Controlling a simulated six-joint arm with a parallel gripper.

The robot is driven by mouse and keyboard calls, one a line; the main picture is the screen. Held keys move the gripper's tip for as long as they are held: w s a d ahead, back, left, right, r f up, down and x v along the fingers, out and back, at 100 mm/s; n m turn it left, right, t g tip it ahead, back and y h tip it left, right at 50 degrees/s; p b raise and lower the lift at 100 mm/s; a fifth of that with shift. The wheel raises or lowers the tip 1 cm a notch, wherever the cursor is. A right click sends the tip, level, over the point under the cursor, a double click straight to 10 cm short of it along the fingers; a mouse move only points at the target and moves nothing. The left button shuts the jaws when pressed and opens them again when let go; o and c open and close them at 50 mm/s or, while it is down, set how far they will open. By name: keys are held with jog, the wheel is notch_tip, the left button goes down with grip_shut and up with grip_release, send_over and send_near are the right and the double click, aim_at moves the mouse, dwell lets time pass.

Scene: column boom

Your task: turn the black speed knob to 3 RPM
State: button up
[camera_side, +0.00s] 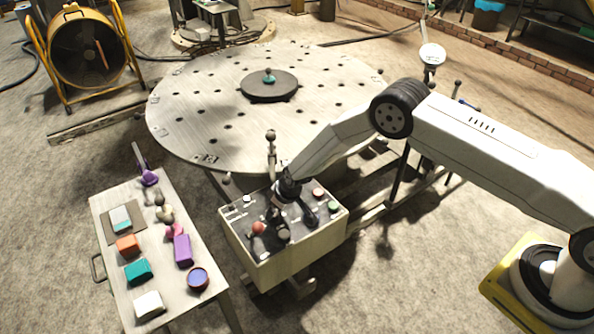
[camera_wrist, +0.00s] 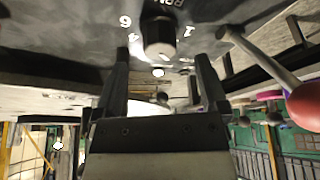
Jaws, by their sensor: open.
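The black speed knob (camera_wrist: 160,36) stands on the dark panel in the wrist view, with a pale patch on its near end. White marks 6, 4 and 1 and partly cut-off RPM lettering surround it. My gripper (camera_wrist: 163,57) is open, with one finger on each side of the knob's line and a gap to both sides. Whether the fingertips reach the knob's depth is unclear. In the side view my gripper (camera_side: 291,200) is over the control box (camera_side: 285,255), and it hides part of the panel. I cannot make out the knob's setting.
A red ball (camera_side: 258,228) and red and green buttons (camera_side: 333,206) are on the panel. A ball-topped lever (camera_side: 271,150) rises behind it. A rod with a red ball (camera_wrist: 305,105) is close right of my fingers. A large turntable (camera_side: 210,115) lies behind; a cluttered table (camera_side: 165,260) stands left.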

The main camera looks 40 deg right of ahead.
jog(key=shift+x, duration=2)
grip_shut()
jog(key=shift+m+h, duration=0.9)
jog(key=shift+m, duration=1.4)
jog(key=shift+m+h, duration=0.3)
jog(key=shift+m, duration=0.3)
jog(key=shift+m+h, duration=0.4)
jog(key=shift+m, duration=1.2)
